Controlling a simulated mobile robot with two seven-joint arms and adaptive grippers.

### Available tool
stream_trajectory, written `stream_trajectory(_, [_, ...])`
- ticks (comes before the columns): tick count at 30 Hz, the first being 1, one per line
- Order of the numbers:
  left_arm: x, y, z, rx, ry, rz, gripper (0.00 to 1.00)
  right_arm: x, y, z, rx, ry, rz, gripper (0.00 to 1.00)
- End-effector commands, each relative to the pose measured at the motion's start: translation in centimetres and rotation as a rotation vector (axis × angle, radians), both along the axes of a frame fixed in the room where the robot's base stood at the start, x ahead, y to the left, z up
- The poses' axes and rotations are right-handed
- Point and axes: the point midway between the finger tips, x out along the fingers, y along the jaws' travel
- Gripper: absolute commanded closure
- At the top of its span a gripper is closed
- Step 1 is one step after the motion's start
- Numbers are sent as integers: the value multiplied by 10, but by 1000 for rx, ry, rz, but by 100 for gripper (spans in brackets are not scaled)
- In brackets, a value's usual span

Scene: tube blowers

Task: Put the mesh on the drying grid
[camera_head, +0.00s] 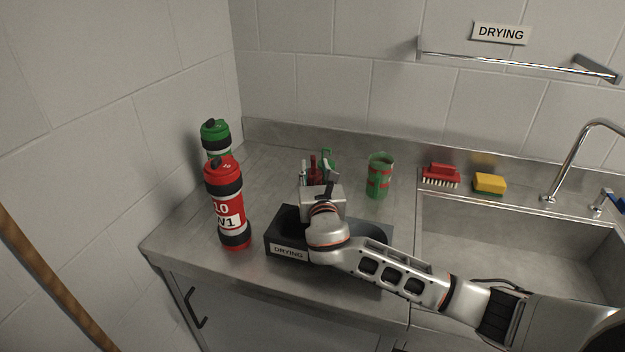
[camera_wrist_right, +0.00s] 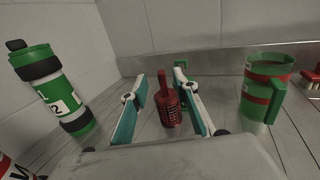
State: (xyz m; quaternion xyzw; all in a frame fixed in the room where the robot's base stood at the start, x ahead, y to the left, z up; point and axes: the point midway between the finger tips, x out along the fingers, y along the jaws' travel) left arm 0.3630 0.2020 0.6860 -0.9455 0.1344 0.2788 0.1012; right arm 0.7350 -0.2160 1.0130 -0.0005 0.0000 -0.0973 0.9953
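The mesh looks like a small red perforated basket with an upright red handle (camera_wrist_right: 168,108); it stands on the steel counter, and part of it shows in the head view (camera_head: 312,168). My right gripper (camera_wrist_right: 160,84) is open, its teal and white fingers on either side of the mesh's handle in the picture. I cannot tell whether they touch it. In the head view the right gripper (camera_head: 316,172) points away over a black tray labelled DRYING (camera_head: 287,251), seemingly the drying grid. My arm hides much of the tray. My left gripper is not in view.
A red bottle (camera_head: 226,205) and a green one (camera_head: 213,135) stand left. A green cup with red bands (camera_head: 380,176) stands right of the mesh. A green object (camera_head: 327,156) is partly hidden behind my gripper. A brush (camera_head: 441,174) and yellow sponge (camera_head: 490,183) lie by the sink (camera_head: 520,243).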

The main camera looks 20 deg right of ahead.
Motion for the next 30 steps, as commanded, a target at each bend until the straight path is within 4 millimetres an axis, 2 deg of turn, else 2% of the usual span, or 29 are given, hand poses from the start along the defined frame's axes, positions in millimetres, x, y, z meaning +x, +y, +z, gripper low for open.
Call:
stream_trajectory(15, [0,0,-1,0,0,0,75,58,-12,-7,1,-1,-1,71])
stream_trajectory(25, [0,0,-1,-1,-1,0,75,63,-13,-7,1,0,0,71])
stream_trajectory(28, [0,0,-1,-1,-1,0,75,63,-13,-7,1,0,0,97])
stream_trajectory(30, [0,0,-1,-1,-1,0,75,63,-13,-7,1,0,0,100])
